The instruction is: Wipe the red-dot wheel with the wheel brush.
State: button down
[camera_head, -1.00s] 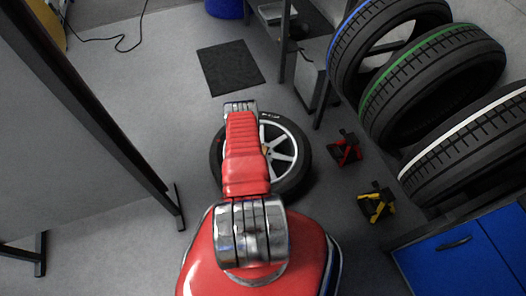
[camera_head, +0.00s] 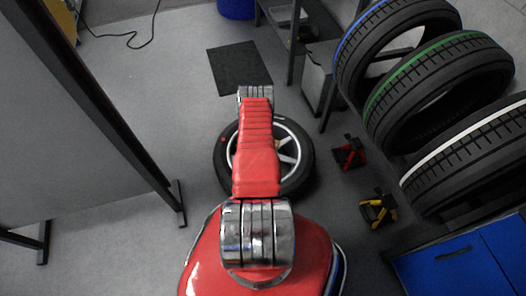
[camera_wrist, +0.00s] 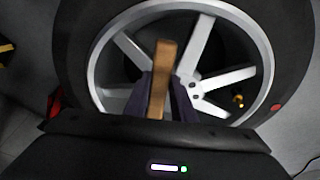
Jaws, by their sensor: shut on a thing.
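The red-dot wheel (camera_head: 306,160) lies on the floor ahead, partly covered by my arm in the head view. Its red dot shows left of my arm. In the wrist view the wheel (camera_wrist: 290,60) fills the upper part, with silver spokes, a dark tire and the red dot at the right. My gripper (camera_wrist: 165,98) is shut on the wheel brush (camera_wrist: 162,65), whose wooden part stands up between the dark fingers, in front of the spokes. The bristles are not visible, and I cannot tell whether the brush touches the wheel. My gripper is hidden in the head view.
A rack at the right holds tires with blue, green (camera_head: 440,75) and white stripes. A red stand (camera_head: 349,152) and a yellow stand (camera_head: 378,208) sit on the floor beside it. A blue cabinet (camera_head: 465,265) is at lower right. A dark panel frame (camera_head: 110,120) stands left.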

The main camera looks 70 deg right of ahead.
jog(key=shift+r, duration=2.1)
jog(key=shift+d, duration=0.1)
